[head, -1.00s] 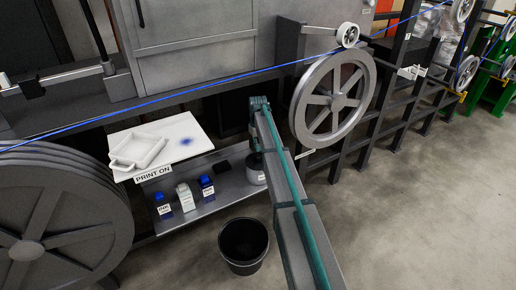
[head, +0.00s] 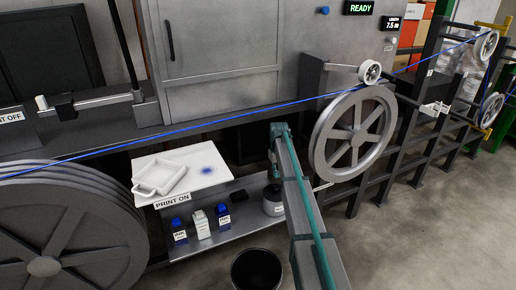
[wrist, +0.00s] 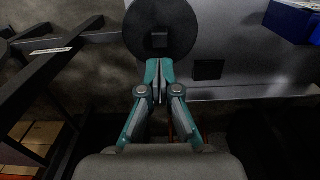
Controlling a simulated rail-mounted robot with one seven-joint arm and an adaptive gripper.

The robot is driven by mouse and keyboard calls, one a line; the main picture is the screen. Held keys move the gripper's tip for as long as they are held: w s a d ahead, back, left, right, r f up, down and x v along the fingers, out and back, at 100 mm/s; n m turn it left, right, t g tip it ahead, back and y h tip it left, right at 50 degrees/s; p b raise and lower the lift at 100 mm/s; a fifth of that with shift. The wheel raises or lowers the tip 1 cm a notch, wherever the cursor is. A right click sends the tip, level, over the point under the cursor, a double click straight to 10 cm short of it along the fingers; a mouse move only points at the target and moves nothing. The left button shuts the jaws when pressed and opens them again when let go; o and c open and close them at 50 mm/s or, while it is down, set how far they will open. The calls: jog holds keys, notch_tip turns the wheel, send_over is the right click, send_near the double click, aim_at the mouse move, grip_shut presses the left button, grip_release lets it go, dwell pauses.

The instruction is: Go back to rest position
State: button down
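My gripper (wrist: 159,70) shows in the wrist view with its two teal fingers together and nothing visible between them. Just past the fingertips is a dark round top with a small square knob (wrist: 160,40); I cannot tell whether the tips touch it. In the head view my arm reaches up from the bottom edge to a teal joint; the gripper itself is not clearly visible there. A grey pot (head: 272,208) stands on the lower shelf, partly behind my arm.
A white board (head: 215,172) holds a white tray (head: 160,179) and a blue stain. Ink bottles (head: 180,231) stand on the metal shelf (head: 235,226). A black bin (head: 256,270) is on the floor. Large wheels (head: 353,130) flank the area. Open floor (head: 420,240) lies at right.

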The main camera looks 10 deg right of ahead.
jog(key=shift+m, duration=0.4)
jog(key=s+a+f+m+g, duration=0.1)
jog(key=s+a+f, duration=0.3)
jog(key=s+f, duration=1)
jog(key=s+a+f+m+g, duration=0.1)
jog(key=s+a+f, duration=0.3)
jog(key=s+f, duration=1)
jog(key=s+a+f+g, duration=0.1)
jog(key=s, duration=1.2)
jog(key=s+a+f+g, duration=0.2)
jog(key=s, duration=1.2)
jog(key=s+a+f+g, duration=0.1)
jog(key=s+a+f, duration=0.1)
jog(key=s, duration=1.1)
jog(key=shift+s+f+g, duration=0.15)
jog(key=shift+f+g, duration=0.1)
jog(key=shift+g, duration=0.15)
